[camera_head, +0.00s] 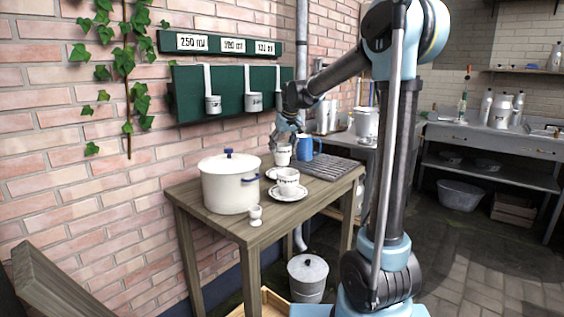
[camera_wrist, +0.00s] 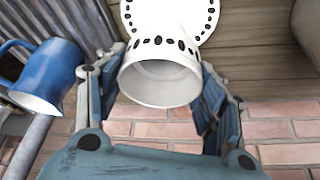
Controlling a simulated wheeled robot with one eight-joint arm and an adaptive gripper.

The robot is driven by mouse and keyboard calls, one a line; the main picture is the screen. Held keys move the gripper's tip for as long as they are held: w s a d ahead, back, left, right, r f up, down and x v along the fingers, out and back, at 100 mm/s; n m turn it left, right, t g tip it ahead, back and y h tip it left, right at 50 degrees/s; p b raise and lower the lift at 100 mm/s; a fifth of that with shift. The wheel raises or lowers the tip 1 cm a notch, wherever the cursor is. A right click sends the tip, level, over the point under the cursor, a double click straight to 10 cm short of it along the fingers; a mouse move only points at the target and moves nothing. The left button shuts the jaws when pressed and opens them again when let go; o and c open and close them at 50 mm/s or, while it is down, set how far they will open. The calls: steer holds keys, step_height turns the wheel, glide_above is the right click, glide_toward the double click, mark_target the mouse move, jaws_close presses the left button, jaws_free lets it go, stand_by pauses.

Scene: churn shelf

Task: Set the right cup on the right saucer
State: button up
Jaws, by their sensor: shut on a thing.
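My gripper (camera_head: 280,140) is shut on a white cup (camera_head: 282,156) with a dark pattern near its rim. In the wrist view the cup (camera_wrist: 160,75) sits between the two fingers (camera_wrist: 160,88), its open mouth towards the camera. A white saucer (camera_head: 271,173) with a dark-dotted rim lies on the table close to the held cup; it also shows beyond the cup in the wrist view (camera_wrist: 190,14). In the head view it is partly hidden. A second white cup (camera_head: 288,177) stands upright on a nearer saucer (camera_head: 289,196).
A wooden table (camera_head: 302,212) carries a large lidded white pot (camera_head: 226,186) at left and a small egg cup (camera_head: 255,215) in front. A blue mug (camera_head: 307,148) and a ribbed grey rack (camera_head: 326,167) stand at right. The brick wall is close behind.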

mark_target(282, 157)
steer(key=shift+f, duration=2.45)
steer(key=o, duration=1.1)
